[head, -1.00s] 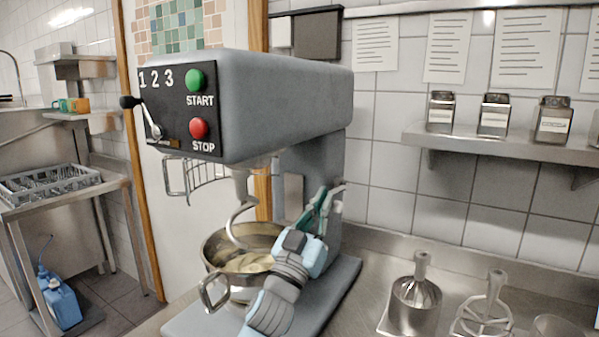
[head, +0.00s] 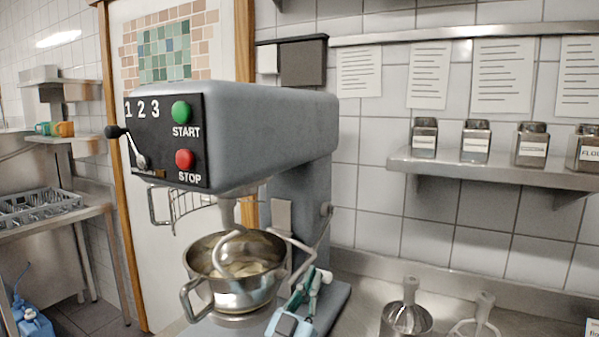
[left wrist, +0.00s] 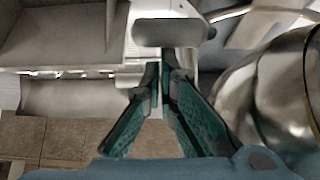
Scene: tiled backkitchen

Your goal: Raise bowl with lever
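The steel bowl (head: 232,270) sits under the grey mixer head (head: 250,125), with the hook (head: 228,245) reaching into it and pale contents inside. The lever (head: 325,212) is on the right side of the mixer column, its arm running down towards my gripper. My left gripper (head: 320,272) is low, right of the bowl; its green-padded fingers are close together in the left wrist view (left wrist: 163,68). A grey rounded bar (left wrist: 174,33), seemingly the lever's handle, lies right at the fingertips; no grip around it shows. My right gripper is not in view.
Steel mixer attachments (head: 407,318) stand on the counter at the lower right. A shelf (head: 500,170) with several labelled jars is on the tiled wall. The bowl's curved side (left wrist: 285,85) is close on the right in the left wrist view.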

